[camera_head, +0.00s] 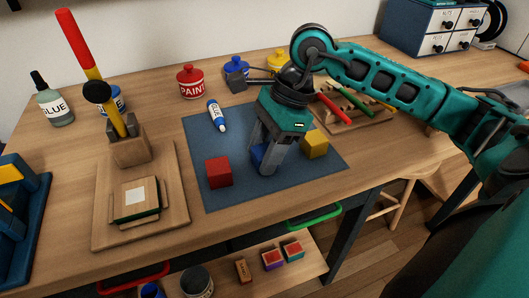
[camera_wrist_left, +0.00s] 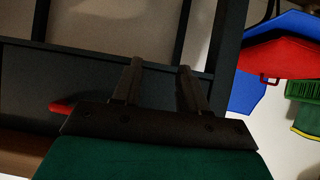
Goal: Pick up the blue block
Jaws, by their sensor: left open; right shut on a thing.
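The blue block (camera_head: 257,153) stands on the blue mat (camera_head: 240,186), partly hidden behind the fingers of my right gripper (camera_head: 267,160). The right gripper points down and is shut on the blue block, at about mat height; I cannot tell whether the block touches the mat. A red block (camera_head: 218,173) is to its left and a yellow block (camera_head: 315,143) close to its right. My left gripper (camera_wrist_left: 158,76) is in the left wrist view, with its two fingers apart and nothing between them. It is not in the head view.
A wooden press (camera_head: 131,207) stands left of the mat. A glue bottle (camera_head: 54,107), a red paint pot (camera_head: 190,82) and a blue-white tube (camera_head: 216,116) are farther back. A wooden rack (camera_head: 345,122) with colored tools is right of the mat. Stamps lie on the lower shelf (camera_head: 222,275).

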